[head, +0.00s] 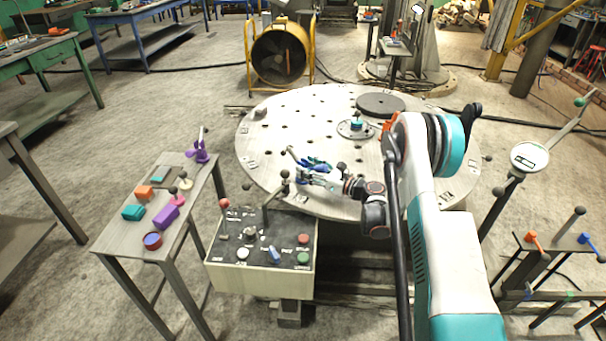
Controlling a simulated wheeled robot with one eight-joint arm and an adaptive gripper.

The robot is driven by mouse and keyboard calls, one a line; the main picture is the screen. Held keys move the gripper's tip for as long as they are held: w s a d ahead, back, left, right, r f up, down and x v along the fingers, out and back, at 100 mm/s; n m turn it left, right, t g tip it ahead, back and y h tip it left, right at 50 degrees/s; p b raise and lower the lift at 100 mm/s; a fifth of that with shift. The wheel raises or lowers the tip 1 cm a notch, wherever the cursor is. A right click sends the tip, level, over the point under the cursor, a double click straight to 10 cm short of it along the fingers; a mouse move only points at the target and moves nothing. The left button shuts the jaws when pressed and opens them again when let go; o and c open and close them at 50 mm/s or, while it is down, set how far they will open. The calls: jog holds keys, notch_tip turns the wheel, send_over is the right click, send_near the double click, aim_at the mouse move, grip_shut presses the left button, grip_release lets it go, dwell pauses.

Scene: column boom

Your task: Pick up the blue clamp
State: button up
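The blue clamp (315,162) lies on the round, pale, perforated table (270,120), near its front left part. A grey bar with a knob end sticks out from it to the left. My gripper (305,178) is low over the table, just in front of the clamp in the picture, with its fingers pointing left. The fingers and the clamp overlap closely here. I cannot tell whether they touch or whether the fingers are open or shut.
A control box (262,280) with levers and buttons stands at the table's front left. A narrow side table (122,240) holds a purple clamp (200,152) and several coloured parts. A dark disc (380,104) lies at the back of the round table. A tool stand (550,243) is at right.

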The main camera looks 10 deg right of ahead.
grip_shut()
jog(key=shift+r, duration=0.1)
notch_tip(320, 180, up, 20)
jog(key=p, duration=0.7)
